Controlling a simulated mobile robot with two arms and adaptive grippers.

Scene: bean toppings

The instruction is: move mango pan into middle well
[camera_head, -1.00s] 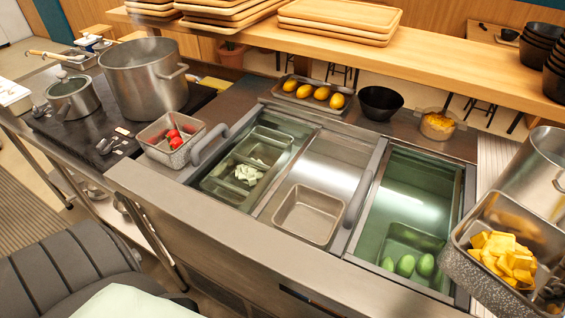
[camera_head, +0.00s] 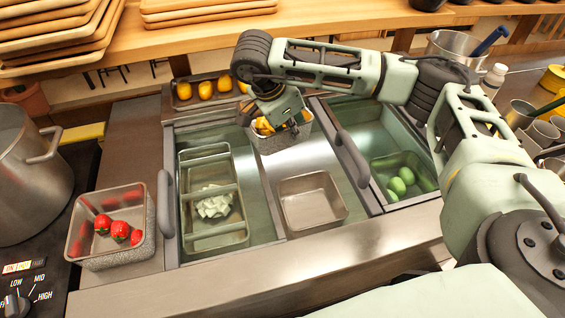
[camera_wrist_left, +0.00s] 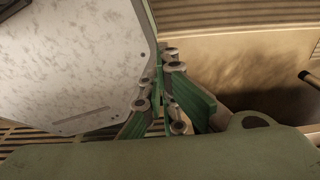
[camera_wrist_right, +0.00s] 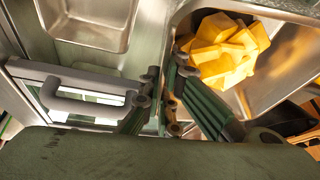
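The mango pan (camera_head: 284,143), a speckled metal pan with yellow mango chunks, is over the back part of the middle well (camera_head: 330,160). My right gripper (camera_head: 283,116) reaches down to its rim from above. In the right wrist view, the fingers (camera_wrist_right: 162,98) are closed at the pan's edge, and the mango pan (camera_wrist_right: 285,75) extends to the right. I cannot tell whether the pan touches the well. An empty metal pan (camera_head: 312,205) sits at the front of the middle well. My left gripper (camera_wrist_left: 162,95) is shut and empty, outside the head view.
The left well holds pans (camera_head: 215,235) with white pieces; the right well has a pan (camera_head: 380,165) of green fruit. A pan (camera_head: 140,240) of red items stands left on the counter. Dark handles (camera_head: 351,158) (camera_head: 165,205) flank the wells. Mangoes lie on a tray (camera_head: 182,103) behind.

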